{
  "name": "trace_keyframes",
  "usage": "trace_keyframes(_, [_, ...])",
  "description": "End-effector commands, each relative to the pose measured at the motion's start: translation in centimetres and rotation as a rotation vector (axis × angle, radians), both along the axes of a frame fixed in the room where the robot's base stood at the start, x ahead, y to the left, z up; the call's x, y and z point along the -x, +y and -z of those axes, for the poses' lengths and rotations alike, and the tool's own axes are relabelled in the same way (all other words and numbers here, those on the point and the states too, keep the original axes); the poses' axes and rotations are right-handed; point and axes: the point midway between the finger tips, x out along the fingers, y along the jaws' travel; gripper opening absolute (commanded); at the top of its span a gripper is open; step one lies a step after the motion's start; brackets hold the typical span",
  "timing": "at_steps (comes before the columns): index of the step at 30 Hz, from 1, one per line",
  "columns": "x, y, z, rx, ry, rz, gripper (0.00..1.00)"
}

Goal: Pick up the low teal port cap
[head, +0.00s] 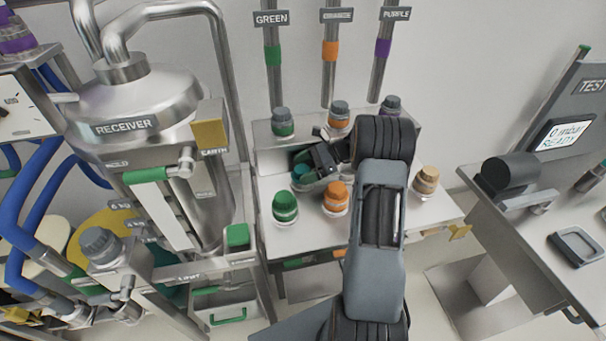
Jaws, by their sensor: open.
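A low teal cap (300,171) sits inside the open recess of the bench, between the back row and the front row of caps. Part of it is hidden by my gripper (316,168), which comes in from the right just beside and over it. My gripper is open and holds nothing that I can see. Whether a finger touches the teal cap cannot be told from this view.
A green cap (285,206) and an orange cap (336,197) stand close in front, and a tan cap (426,179) stands to the right. Grey-topped green (283,122), orange (339,115) and purple (390,107) caps line the back ledge. The steel receiver (140,105) is left.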

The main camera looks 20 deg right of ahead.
Motion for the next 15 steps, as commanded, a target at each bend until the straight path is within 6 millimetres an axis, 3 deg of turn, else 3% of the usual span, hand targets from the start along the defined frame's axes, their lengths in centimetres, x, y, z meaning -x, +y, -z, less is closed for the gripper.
trace_keyframes(10, [-0.09, 0.56, 0.26, 0.000, 0.000, -0.001, 0.86])
trace_keyframes(15, [-0.09, 0.55, 0.24, 0.000, 0.001, -0.001, 0.69])
